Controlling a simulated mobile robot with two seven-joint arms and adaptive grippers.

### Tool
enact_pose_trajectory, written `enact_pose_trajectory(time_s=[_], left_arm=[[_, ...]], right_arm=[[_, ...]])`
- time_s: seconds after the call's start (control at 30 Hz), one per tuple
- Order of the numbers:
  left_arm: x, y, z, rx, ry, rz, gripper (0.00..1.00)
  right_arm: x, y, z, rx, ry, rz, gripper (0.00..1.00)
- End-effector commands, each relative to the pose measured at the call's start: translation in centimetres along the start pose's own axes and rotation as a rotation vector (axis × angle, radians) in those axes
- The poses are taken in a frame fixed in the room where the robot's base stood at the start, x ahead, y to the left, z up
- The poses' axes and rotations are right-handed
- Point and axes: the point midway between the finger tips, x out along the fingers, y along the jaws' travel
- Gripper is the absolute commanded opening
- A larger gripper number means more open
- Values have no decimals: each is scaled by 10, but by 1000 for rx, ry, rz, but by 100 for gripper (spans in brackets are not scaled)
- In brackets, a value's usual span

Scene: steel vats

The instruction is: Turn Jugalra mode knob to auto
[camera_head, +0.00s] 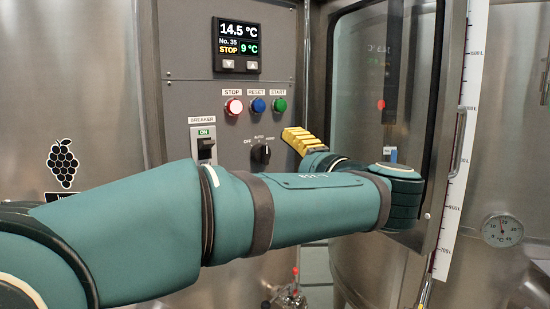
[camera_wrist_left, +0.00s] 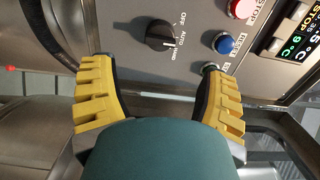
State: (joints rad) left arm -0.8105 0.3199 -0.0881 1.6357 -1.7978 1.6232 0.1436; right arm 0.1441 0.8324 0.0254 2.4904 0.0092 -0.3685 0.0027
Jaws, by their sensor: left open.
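The black mode knob (camera_head: 261,154) is on the grey control panel (camera_head: 185,95), with OFF, AUTO and HAND printed around it. It also shows in the left wrist view (camera_wrist_left: 160,35), where its white mark appears turned toward HAND. My left gripper (camera_head: 302,140) is open, with yellow ridged fingers, just right of the knob in the head view. In the left wrist view its fingers (camera_wrist_left: 158,66) stand wide apart, and the knob is beyond them, apart from both. Nothing is between the fingers. My right gripper is not in view.
A lit red STOP button (camera_head: 233,107), a blue RESET button (camera_head: 257,105) and a green START button (camera_head: 279,105) sit above the knob. A breaker switch (camera_head: 206,147) is left of it. A display (camera_head: 237,45) is higher. Steel vats stand on both sides.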

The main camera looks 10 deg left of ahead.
Motion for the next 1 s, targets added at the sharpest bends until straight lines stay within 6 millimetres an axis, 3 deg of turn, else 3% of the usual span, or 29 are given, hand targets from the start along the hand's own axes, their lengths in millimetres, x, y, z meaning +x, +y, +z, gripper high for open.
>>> enact_pose_trajectory(time_s=[0.1,0.3,0.73,0.87,1.0], left_arm=[[-20,0,0,0,2,-1,75],[-37,0,0,0,0,0,75],[-37,7,-2,13,6,12,75],[-26,48,-16,81,43,90,75],[-11,132,-34,195,115,270,75]], right_arm=[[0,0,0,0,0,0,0],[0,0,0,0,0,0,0],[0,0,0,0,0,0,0],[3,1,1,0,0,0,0],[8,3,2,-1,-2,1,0]])
